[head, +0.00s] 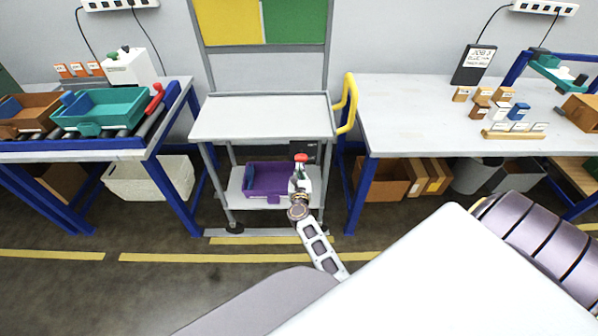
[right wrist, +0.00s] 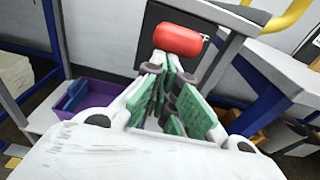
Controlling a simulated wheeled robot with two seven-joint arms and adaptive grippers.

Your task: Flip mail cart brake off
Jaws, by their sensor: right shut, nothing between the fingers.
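The grey mail cart (head: 262,103) stands between two tables, with a yellow push handle (head: 351,105) on its right side. A red brake grip (head: 301,158) is at the cart's right front, below the top shelf, by a dark plate. In the right wrist view the red grip (right wrist: 178,41) lies roughly crosswise, just beyond my fingertips. My right gripper (head: 300,172) is shut and empty, close below the red grip; whether it touches cannot be told. The green-padded fingers (right wrist: 170,82) show in the right wrist view. My left gripper is out of view.
A purple bin (head: 262,192) sits on the cart's lower shelf. A blue-legged roller table with a teal tray (head: 100,109) stands left. A table (head: 430,108) with small boxes stands right, close to the handle. Yellow-lined floor (head: 190,257) is open in front.

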